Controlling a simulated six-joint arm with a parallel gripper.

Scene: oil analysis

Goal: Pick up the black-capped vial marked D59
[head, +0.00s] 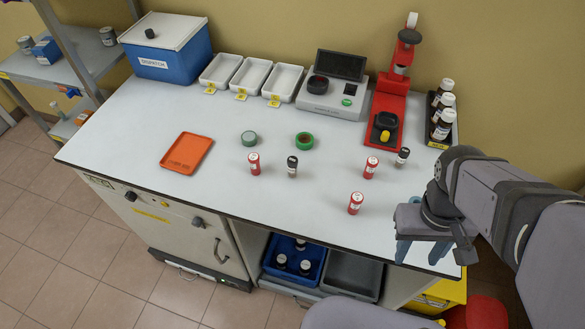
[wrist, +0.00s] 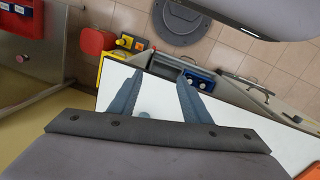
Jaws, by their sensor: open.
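Two black-capped vials stand on the white worktop in the head view. One black-capped vial (head: 292,167) is near the middle, right of a red vial (head: 254,164). The other black-capped vial (head: 402,157) is at the right, beside a second red vial (head: 371,168) and in front of the red press. Their markings are too small to read, so I cannot tell which is D59. My gripper (head: 421,254) is over the right front corner of the worktop, apart from all vials. Its blue fingers are open and empty, as the wrist view (wrist: 160,78) also shows.
A third red vial (head: 355,203) stands nearer the front. The red press (head: 391,95), analyser (head: 333,98) and brown bottles (head: 441,122) line the back. The front middle is clear.

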